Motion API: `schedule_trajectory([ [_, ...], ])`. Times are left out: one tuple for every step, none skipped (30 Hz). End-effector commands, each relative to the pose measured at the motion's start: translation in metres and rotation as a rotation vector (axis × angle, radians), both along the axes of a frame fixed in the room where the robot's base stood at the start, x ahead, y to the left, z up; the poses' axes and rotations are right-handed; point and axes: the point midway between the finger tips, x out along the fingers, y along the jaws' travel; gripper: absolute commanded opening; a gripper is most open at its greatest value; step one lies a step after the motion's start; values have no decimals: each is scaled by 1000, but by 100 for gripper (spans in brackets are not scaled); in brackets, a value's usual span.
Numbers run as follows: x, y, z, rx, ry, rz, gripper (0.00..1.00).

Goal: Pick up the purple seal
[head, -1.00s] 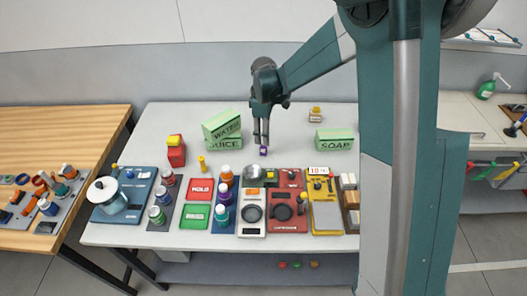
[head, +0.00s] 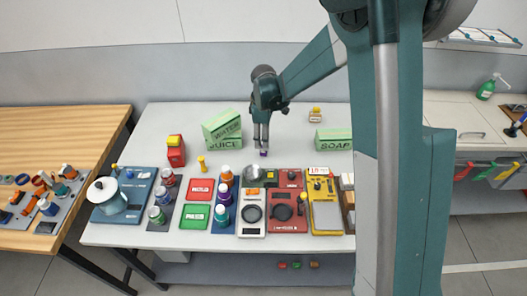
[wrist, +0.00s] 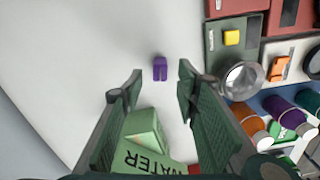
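The purple seal (head: 263,153) is a small block standing on the white table, behind the row of trays. My gripper (head: 261,146) points down right over it in the head view and hides part of it. In the wrist view the seal (wrist: 160,68) shows in the gap between my two fingertips, a little beyond them. The fingers are apart with nothing between the pads. No contact with the seal shows.
Green WATER and JUICE boxes (head: 223,131) stand to the left, a green SOAP box (head: 333,139) to the right. A steel bowl (head: 250,176) and several trays lie in front. Bare table surrounds the seal.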

Motion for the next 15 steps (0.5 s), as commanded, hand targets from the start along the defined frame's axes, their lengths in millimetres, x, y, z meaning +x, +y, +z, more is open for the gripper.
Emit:
schedule_trajectory([
  [0,0,0,0,0,0,32],
  [0,0,0,0,0,0,32],
  [0,0,0,0,0,0,32],
  [0,0,0,0,0,0,32],
  [0,0,-1,0,0,0,32],
  [0,0,-2,0,0,0,32],
  [0,0,-4,0,0,0,32],
  [0,0,-5,0,0,0,32],
  [0,0,-8,0,0,0,32],
  [0,0,-11,0,0,0,32],
  [0,0,-13,0,0,0,32],
  [0,0,-17,0,0,0,32],
  [0,0,-20,0,0,0,32],
  [0,0,-24,0,0,0,32],
  [0,0,-29,0,0,0,32],
])
